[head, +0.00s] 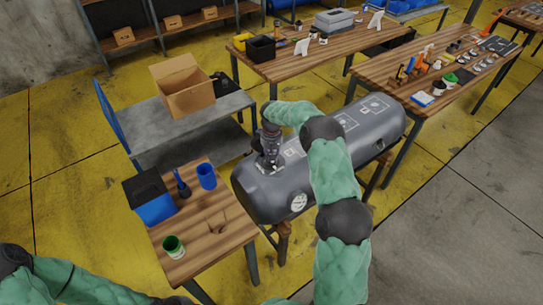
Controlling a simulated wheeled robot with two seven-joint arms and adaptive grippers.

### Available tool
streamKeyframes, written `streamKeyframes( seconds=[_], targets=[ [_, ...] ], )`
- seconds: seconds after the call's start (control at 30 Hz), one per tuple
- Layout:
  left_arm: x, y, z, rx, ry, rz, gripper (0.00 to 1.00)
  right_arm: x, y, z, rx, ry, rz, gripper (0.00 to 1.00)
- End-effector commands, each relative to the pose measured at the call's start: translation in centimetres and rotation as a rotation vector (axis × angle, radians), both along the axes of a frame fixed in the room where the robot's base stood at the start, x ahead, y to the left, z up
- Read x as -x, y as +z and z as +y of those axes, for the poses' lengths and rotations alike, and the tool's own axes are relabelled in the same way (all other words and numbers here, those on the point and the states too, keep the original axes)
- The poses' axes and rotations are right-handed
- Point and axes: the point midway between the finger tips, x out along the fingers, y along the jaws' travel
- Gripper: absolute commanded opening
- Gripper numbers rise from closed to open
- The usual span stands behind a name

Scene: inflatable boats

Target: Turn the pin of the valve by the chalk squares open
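A dark grey inflatable tube (335,165) lies on a wooden stand across the middle of the head view. Pale square outlines (376,105) mark its upper right part, and another pale square (293,148) lies beside my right gripper. My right gripper (267,163) points down at the top of the tube's left part. Its fingertips are at or just above the surface; I cannot tell if they touch or grip anything. The valve and pin are not discernible; the gripper may hide them. My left arm (80,282) is low at the left, its gripper out of frame.
A wooden table (215,240) left of the tube holds a blue cup (206,176), a green can (173,247) and a blue-black bin (150,197). A grey cart (185,128) carries a cardboard box (182,86). Workbenches with tools stand behind.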

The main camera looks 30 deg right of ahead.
Motion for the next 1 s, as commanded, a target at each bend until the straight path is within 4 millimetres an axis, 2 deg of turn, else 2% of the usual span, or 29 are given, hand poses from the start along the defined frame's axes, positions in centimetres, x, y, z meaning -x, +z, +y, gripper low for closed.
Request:
streamKeyframes(
  seconds=[0.6, 0.63, 0.7, 1.0],
  targets=[
    [0.00, 0.01, 0.00, 0.000, 0.000, 0.000, 0.00, -0.03, 0.02, -0.02, 0.001, 0.040, 0.000, 0.00],
    [0.00, 0.01, 0.00, 0.000, 0.000, 0.000, 0.00, -0.03, 0.02, -0.02, 0.001, 0.039, 0.000, 0.28],
    [0.00, 0.01, 0.00, 0.000, 0.000, 0.000, 0.00, -0.04, 0.02, -0.02, 0.001, 0.039, -0.001, 0.44],
    [-0.01, 0.01, 0.01, 0.000, 0.000, 0.000, 0.00, -0.03, 0.04, -0.02, 0.000, 0.038, 0.000, 0.44]
  ],
)
